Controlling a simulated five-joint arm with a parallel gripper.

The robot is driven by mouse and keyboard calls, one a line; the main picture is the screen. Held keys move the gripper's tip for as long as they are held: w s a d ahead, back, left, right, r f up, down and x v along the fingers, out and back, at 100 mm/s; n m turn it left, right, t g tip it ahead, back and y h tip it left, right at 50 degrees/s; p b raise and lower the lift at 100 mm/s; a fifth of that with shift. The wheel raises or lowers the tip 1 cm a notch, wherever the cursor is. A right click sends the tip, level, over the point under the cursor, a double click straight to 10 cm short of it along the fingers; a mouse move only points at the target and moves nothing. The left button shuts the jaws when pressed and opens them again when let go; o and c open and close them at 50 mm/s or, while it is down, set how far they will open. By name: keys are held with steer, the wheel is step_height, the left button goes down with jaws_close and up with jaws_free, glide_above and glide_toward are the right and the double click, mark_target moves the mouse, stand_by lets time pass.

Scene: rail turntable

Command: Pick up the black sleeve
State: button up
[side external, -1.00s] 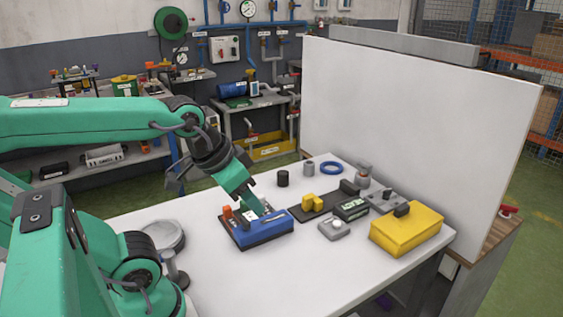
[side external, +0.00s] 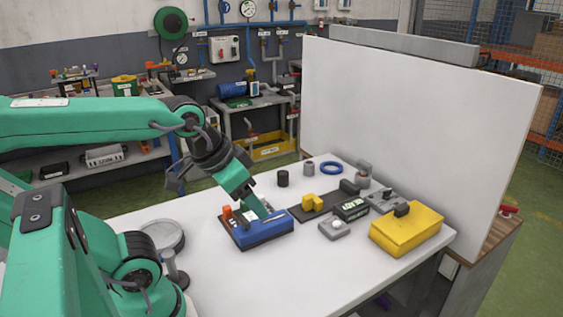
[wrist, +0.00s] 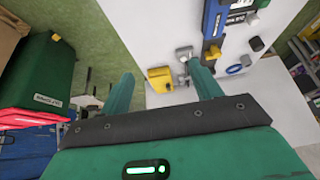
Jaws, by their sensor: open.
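The black sleeve (side external: 283,178) is a short black cylinder standing upright on the white table, behind the blue block. A small black cylinder that looks like it also shows in the wrist view (wrist: 257,43), right of my fingers. My gripper (side external: 264,211) points down over the blue block (side external: 263,232), to the near left of the sleeve and apart from it. In the wrist view my two green fingers (wrist: 160,75) are spread wide, with nothing held between them.
A grey cylinder (side external: 309,169) and a blue ring (side external: 331,168) lie right of the sleeve. A white panel (side external: 420,140) borders the table.

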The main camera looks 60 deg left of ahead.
steer(key=w+a+r+g, duration=0.1)
steer(key=w+a+r, duration=0.2)
steer(key=w, duration=0.3)
steer(key=w+a+r, duration=0.2)
steer(key=w+a, duration=0.1)
steer(key=w, duration=0.3)
steer(key=g, duration=0.5)
glide_above(283, 172)
steer(key=f, duration=2)
steer(key=shift+d+f, duration=0.25)
steer(key=shift+f, duration=0.15)
steer(key=shift+a+f, duration=0.2)
steer(key=shift+f, duration=0.1)
steer(key=shift+s+f, duration=0.1)
steer(key=shift+f, duration=3.8)
steer(key=c, duration=1.2)
steer(key=shift+r, duration=0.1)
steer(key=shift+c, duration=0.2)
